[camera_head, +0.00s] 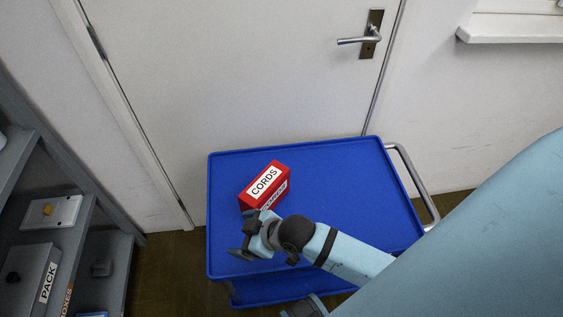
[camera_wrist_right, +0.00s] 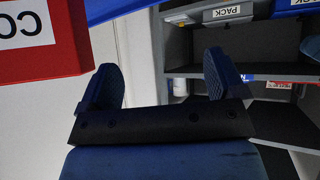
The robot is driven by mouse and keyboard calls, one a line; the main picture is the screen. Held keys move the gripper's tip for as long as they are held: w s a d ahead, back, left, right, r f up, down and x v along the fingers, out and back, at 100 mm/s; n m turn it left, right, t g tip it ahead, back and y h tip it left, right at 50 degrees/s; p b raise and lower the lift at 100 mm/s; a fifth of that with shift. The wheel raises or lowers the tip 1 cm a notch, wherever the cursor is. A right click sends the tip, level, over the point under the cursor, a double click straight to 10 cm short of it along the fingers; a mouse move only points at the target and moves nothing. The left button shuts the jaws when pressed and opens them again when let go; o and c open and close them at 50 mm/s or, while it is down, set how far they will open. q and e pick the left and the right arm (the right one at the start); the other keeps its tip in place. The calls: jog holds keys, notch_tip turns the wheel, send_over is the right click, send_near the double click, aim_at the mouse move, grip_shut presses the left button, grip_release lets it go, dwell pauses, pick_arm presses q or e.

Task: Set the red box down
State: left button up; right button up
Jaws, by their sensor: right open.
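The red box (camera_head: 264,186) with a white "CORDS" label rests on the top of the blue cart (camera_head: 340,160), toward its left side. In the right wrist view the red box (camera_wrist_right: 50,62) fills the upper left, beside the fingers and not between them. My right gripper (camera_head: 246,248) is just in front of the box, near the cart's left front edge. It is open and empty, and its two fingers (camera_wrist_right: 160,84) stand apart in the wrist view. Whether it touches the box is unclear. My left gripper is not in view.
The rest of the cart top is clear, and a metal handle (camera_head: 412,185) is on its right. A closed door (camera_head: 240,80) stands behind. A grey shelf (camera_head: 105,260) with labelled boxes, one reading "PACK" (camera_head: 34,277), is at the left.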

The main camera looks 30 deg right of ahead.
jog(key=s+d+f+m+t+h, duration=0.2)
jog(key=s+d+m, duration=0.3)
jog(key=s+d, duration=0.1)
jog(key=shift+s+h, duration=0.3)
jog(key=shift+s, duration=0.15)
jog(key=shift+d, duration=0.1)
